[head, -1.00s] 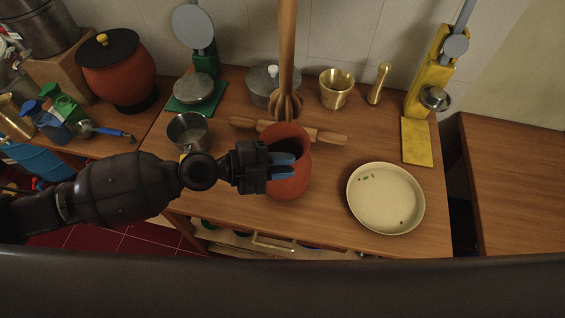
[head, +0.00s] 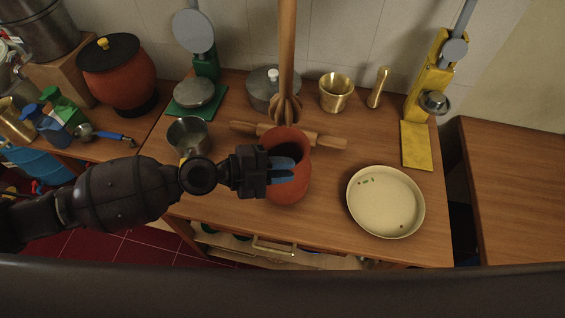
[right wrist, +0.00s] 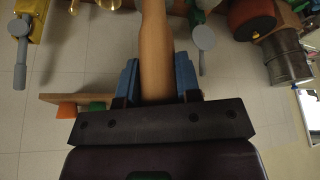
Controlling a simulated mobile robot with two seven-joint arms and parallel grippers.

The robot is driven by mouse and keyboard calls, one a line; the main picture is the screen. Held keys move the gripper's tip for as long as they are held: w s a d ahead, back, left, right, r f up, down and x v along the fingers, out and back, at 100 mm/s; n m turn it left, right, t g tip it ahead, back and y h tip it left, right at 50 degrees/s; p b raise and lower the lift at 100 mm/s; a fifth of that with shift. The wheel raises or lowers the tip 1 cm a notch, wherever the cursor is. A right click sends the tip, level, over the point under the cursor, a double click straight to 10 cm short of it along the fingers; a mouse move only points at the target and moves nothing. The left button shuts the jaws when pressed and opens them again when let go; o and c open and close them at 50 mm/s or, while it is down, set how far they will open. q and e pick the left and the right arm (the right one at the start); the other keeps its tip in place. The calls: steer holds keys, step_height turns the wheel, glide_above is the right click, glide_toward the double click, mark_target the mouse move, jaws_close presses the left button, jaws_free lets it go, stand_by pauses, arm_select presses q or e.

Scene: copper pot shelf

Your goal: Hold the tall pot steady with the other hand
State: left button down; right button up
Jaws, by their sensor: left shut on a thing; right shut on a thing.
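The tall pot is a reddish clay vessel (head: 290,187) standing upright near the front middle of the table in the head view. My left gripper (head: 284,170) is shut on its near-left rim, with the blue fingertips at the mouth. A wooden churner (head: 287,45) with a ribbed head hangs upright above and behind the pot's mouth, its head apart from the pot. In the right wrist view, my right gripper (right wrist: 158,82) is shut on the churner's wooden handle (right wrist: 155,45). The right gripper is outside the head view. The pot's inside is dark.
A rolling pin (head: 330,142) lies behind the pot. A cream plate (head: 385,205) is at right, a steel pan (head: 188,136) at left. A lidded grey pot (head: 262,92), brass mortar (head: 336,93), pestle (head: 377,88) and yellow stand (head: 417,147) are at the back.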

glide_above(284, 98)
steer(key=w, duration=0.2)
step_height(284, 98, down, 5)
steer(key=shift+r, duration=0.2)
steer(key=shift+f, duration=11.35)
steer(key=shift+r, duration=1.7)
steer(key=shift+f, duration=1.7)
steer(key=shift+r, duration=1.75)
